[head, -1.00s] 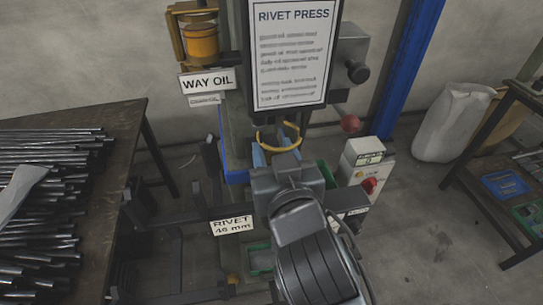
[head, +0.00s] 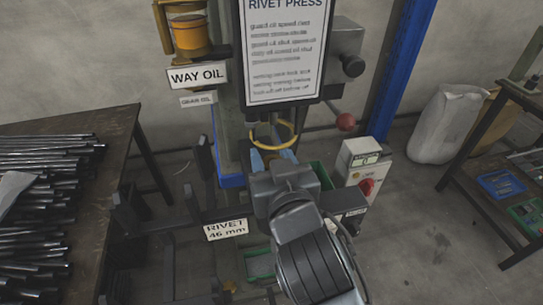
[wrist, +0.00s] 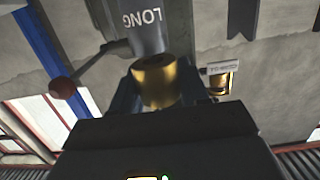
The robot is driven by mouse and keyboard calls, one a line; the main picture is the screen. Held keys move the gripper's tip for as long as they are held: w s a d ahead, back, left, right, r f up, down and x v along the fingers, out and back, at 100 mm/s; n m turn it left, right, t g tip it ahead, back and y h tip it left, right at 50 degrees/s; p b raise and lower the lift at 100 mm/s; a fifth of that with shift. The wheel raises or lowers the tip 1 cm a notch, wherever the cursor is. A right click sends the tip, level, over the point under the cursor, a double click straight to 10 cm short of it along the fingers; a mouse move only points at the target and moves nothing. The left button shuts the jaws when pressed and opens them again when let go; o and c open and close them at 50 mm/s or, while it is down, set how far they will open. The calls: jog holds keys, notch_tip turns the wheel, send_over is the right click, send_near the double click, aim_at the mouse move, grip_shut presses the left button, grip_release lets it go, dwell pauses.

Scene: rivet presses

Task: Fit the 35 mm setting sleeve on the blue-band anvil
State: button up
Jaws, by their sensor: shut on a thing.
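My gripper (head: 268,158) is at the rivet press, just in front of and below a yellow ring (head: 286,136). In the wrist view, its dark fingers (wrist: 160,96) are shut on a brass cylinder, which looks like the setting sleeve (wrist: 158,76). The sleeve's end is close to a grey press part marked LONG (wrist: 145,25); I cannot tell whether they touch. My wrist hides the sleeve in the head view. I cannot make out a blue band on an anvil in either view.
A sign reading RIVET PRESS (head: 284,55) hangs on the press. A RIVET 46 mm label (head: 226,230) is on a dark rack at left. A red-knobbed lever (head: 345,121) and a switch box (head: 360,165) are at right. A table of rods (head: 110,125) stands at left.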

dwell(0.3)
jog(key=o, duration=1.3)
jog(key=shift+f, duration=0.1)
jog(key=b+v, duration=0.1)
jog(key=v, duration=0.6)
jog(key=shift+s, duration=0.35)
jog(key=shift+d, duration=0.1)
jog(key=b+v, duration=0.1)
jog(key=v, duration=0.7)
jog(key=shift+w, duration=0.1)
